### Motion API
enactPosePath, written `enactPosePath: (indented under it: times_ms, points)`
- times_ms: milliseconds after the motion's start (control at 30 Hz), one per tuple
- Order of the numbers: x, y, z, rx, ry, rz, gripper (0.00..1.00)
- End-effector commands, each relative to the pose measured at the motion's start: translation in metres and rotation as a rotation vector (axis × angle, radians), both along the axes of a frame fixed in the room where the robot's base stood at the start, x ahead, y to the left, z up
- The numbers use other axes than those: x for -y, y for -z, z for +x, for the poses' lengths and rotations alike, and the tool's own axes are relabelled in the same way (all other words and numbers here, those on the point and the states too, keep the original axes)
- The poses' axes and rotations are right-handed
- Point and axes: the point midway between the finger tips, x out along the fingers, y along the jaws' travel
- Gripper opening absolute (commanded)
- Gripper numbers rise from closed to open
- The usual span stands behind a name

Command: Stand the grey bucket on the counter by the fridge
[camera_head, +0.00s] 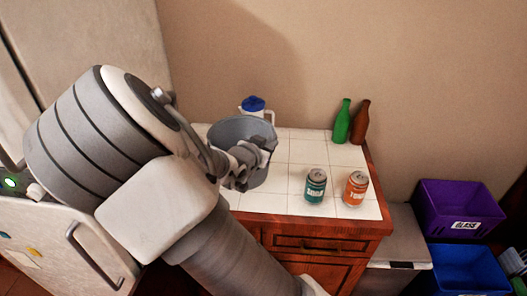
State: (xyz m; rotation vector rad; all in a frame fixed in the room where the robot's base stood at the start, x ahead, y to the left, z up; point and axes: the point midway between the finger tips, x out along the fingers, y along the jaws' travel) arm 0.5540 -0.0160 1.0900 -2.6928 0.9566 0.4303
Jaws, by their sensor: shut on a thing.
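The grey bucket (242,130) shows in the head view, behind and beside my gripper, over the left part of the white-tiled counter (292,149). It looks upright, with its opening up. My gripper (258,155) is shut on the bucket at its near right side. My arm hides part of the bucket's left side and base, so I cannot tell whether it touches the counter. The pale fridge (50,50) stands at the left, partly behind my arm.
A white jug with a blue lid (253,104) stands behind the bucket. A teal can (315,187) and an orange can (356,189) stand at the front right. A green bottle (342,124) and a brown bottle (361,124) stand at the back right. Purple (455,200) and blue bins (468,268) are beyond.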

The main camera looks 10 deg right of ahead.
Motion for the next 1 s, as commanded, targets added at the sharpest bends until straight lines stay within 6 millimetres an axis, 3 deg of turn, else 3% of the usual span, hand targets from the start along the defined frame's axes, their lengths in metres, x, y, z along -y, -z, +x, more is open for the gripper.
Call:
enactPosePath:
  times_ms: [200,467,900,933,1000]
  points:
    - [-0.008,0.010,0.009,0.001,0.000,0.000,0.00]
    - [-0.007,0.044,0.009,0.001,0.002,-0.002,0.00]
    - [-0.008,0.051,0.009,0.002,0.001,0.002,0.00]
    - [-0.008,0.052,0.009,0.000,0.000,0.001,0.15]
    - [-0.008,0.051,0.009,0.000,0.000,0.001,0.28]
